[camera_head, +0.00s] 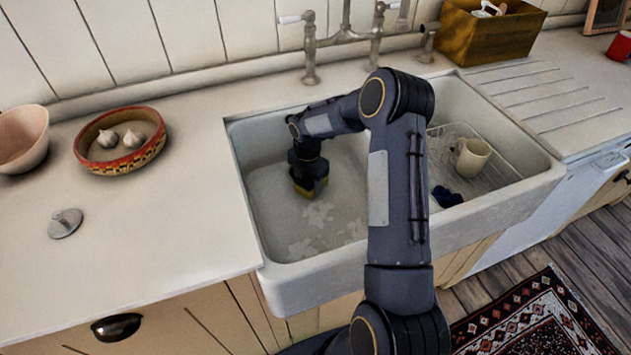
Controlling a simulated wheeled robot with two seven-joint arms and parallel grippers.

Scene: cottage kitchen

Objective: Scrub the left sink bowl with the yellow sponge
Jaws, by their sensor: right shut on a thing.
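The left sink bowl (270,215) is white, with pale, patchy marks on its floor towards the front. My right arm reaches over the sink's front edge and down into this bowl. My right gripper (309,172) points down and is shut on the yellow sponge (309,187), low in the bowl near its middle. The sponge shows only as a small dark-yellow block under the fingers; whether it touches the bowl floor is hard to tell. My arm hides part of the bowl's right side and the divider. My left gripper is not in view.
The right bowl holds a wire rack (487,165), a cream mug (472,157) and a dark blue item (446,197). A tap (345,38) stands behind. On the left counter are a patterned bowl (120,160) with garlic, a pink bowl (22,138) and a metal plug (65,223).

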